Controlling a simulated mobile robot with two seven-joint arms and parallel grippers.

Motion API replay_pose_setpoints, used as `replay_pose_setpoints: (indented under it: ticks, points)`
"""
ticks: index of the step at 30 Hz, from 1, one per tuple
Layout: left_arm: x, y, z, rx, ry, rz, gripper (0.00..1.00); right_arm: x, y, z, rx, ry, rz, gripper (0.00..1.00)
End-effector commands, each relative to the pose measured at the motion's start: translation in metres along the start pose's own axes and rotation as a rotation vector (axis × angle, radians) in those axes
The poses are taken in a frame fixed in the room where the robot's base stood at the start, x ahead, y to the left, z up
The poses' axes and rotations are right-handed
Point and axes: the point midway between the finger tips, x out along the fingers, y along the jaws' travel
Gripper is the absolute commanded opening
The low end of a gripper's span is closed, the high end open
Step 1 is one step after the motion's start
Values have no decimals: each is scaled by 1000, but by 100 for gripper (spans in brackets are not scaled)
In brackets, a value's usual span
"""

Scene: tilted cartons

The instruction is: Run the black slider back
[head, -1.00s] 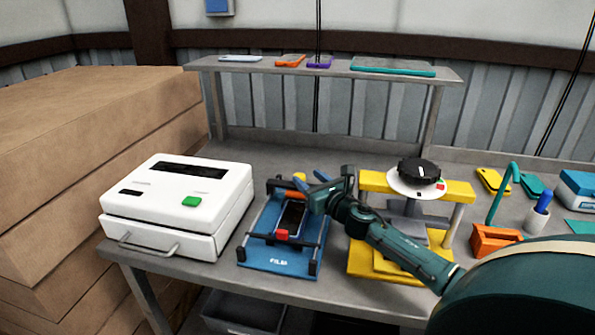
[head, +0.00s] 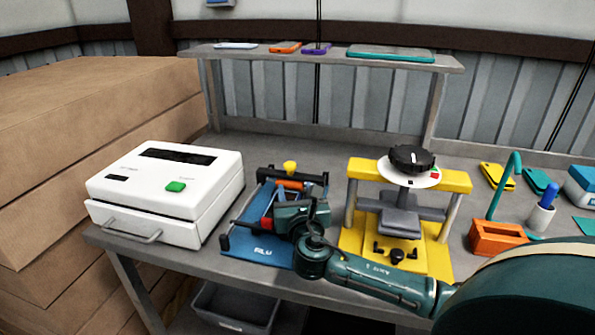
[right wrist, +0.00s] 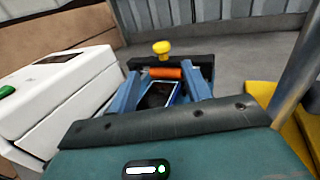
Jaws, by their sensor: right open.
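The blue film fixture (head: 247,246) lies on the bench, with dark side rails. A black crossbar (head: 316,179) spans its far end, with a yellow knob (head: 290,168) above and an orange roller (head: 290,185) just in front. I take this crossbar to be the slider. The crossbar also shows in the right wrist view (right wrist: 203,60). A phone (right wrist: 157,96) lies below, between my fingers. My right gripper (head: 280,197) is open over the fixture, its blue fingers pointing toward the roller; contact cannot be told. It hides the fixture's near right part. My left gripper is not in view.
A white machine (head: 170,192) with a drawer handle stands close on the left. A yellow press (head: 452,182) with a black dial stands close on the right. A shelf (head: 330,60) with phones runs behind. Cardboard boxes (head: 90,150) are stacked at left.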

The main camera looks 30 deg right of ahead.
Motion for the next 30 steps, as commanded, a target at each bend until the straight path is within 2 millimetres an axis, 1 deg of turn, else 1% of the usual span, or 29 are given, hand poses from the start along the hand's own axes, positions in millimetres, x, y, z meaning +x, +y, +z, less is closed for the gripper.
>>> replay_pose_setpoints:
  ticks: [1,3,5,7,11,15,21,25,30]
  points:
    - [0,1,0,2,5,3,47,-4,1,-1,3,-1,-10,48]
    - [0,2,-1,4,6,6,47,-4,1,-1,4,0,-20,48]
    - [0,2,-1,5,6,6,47,-1,1,0,4,0,-24,48]
    - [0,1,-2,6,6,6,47,7,1,0,3,0,-26,48]
    - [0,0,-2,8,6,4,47,30,0,1,4,-1,-26,48]
    - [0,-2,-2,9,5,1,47,61,-1,0,5,-1,-26,48]
    - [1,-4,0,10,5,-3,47,98,-2,0,4,0,-25,48]
    - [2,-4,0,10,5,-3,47,114,-2,-1,5,0,-24,48]
    - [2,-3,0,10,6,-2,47,124,-2,-1,4,1,-23,48]
